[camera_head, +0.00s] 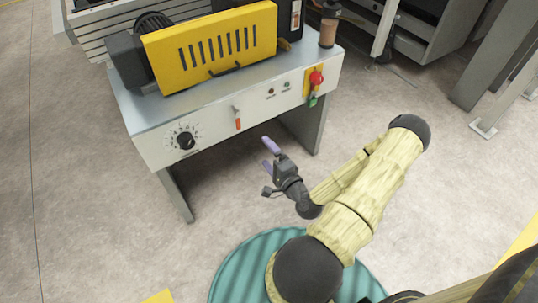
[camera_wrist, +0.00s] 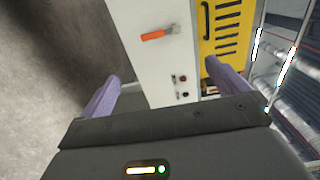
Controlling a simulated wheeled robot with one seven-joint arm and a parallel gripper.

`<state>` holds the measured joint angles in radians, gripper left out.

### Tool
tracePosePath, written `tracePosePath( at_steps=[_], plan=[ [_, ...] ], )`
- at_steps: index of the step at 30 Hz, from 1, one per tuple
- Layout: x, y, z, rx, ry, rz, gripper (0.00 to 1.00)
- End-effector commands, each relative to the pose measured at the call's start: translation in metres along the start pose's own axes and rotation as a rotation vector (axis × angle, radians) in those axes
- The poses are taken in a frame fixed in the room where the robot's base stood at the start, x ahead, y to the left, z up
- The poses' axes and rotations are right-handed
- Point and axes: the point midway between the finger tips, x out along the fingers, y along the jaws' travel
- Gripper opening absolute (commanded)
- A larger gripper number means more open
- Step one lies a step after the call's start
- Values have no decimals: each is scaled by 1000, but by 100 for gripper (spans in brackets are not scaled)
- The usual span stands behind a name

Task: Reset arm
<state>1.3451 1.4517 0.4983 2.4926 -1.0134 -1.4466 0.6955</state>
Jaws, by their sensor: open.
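My gripper (camera_head: 269,157) is open and empty in front of the roller coater, with its two purple fingers apart. In the wrist view my gripper (camera_wrist: 160,85) also shows a finger at each side and nothing between them but the machine's front panel behind. My arm, in a yellowish cover, is bent at the elbow in the head view. The roller coater (camera_head: 232,112) has a white front panel, which also shows in the wrist view (camera_wrist: 153,75). The gripper appears apart from the panel.
The panel carries a black dial (camera_head: 185,140), an orange-handled lever (camera_head: 237,119) and a red knob on a yellow plate (camera_head: 316,77). A yellow slotted guard (camera_head: 210,45) stands on top. A brown cylinder (camera_head: 328,30) stands at the right end. Bare floor (camera_head: 450,180) lies to the right.

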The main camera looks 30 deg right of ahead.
Motion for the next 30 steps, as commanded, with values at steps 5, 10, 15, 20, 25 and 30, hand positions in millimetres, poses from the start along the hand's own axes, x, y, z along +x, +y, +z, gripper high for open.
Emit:
tracePosePath(
  at_steps=[5, 10, 15, 20, 25, 30],
  plan=[
    [-1, 0, 0, 0, 0, 0, 100],
    [0, 0, 0, 0, 0, 0, 100],
    [0, 0, 0, -2, -1, 1, 100],
    [4, 4, 8, -56, -53, 52, 100],
    [11, 19, 32, -233, -216, 214, 100],
    [12, 32, 50, -463, -396, 408, 100]
  ],
)
